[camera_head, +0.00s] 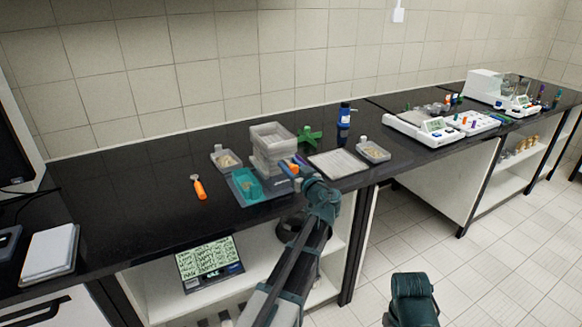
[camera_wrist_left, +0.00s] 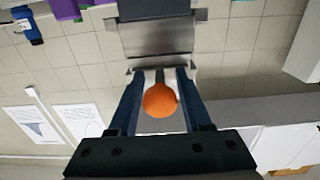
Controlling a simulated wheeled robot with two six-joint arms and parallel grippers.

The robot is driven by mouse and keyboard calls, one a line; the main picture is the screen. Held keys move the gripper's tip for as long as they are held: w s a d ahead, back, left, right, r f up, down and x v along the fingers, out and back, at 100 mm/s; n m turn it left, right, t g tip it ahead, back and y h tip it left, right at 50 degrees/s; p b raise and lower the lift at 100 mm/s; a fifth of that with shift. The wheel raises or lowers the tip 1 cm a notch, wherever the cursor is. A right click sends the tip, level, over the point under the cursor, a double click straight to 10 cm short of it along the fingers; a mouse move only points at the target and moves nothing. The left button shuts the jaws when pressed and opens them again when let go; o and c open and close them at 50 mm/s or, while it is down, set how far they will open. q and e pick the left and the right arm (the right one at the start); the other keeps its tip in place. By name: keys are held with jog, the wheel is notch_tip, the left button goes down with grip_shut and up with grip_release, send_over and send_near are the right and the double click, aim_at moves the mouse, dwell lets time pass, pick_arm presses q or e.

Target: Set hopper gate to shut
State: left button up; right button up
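The grey hopper and shaker stack (camera_head: 272,140) stands on the black bench in the head view. An orange ball knob (camera_wrist_left: 160,100) on a short dark stem shows in the left wrist view, in front of a grey metal body (camera_wrist_left: 157,38). The knob appears to be the gate's handle. In the head view the left gripper (camera_head: 293,167) is at the stack's front right. The gate's plate is hidden.
A teal bin (camera_head: 246,184) sits at the stack's front. The bench's left part is mostly clear.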

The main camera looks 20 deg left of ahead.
aim_at(296, 170)
pick_arm(q)
jog(key=shift+o, duration=1)
jog(key=v, duration=1.4)
jog(key=shift+a, duration=0.1)
jog(key=x, duration=1)
jog(key=shift+w+a+r, duration=0.15)
jog(key=shift+w+a, duration=0.1)
jog(key=shift+a, duration=0.05)
grip_shut()
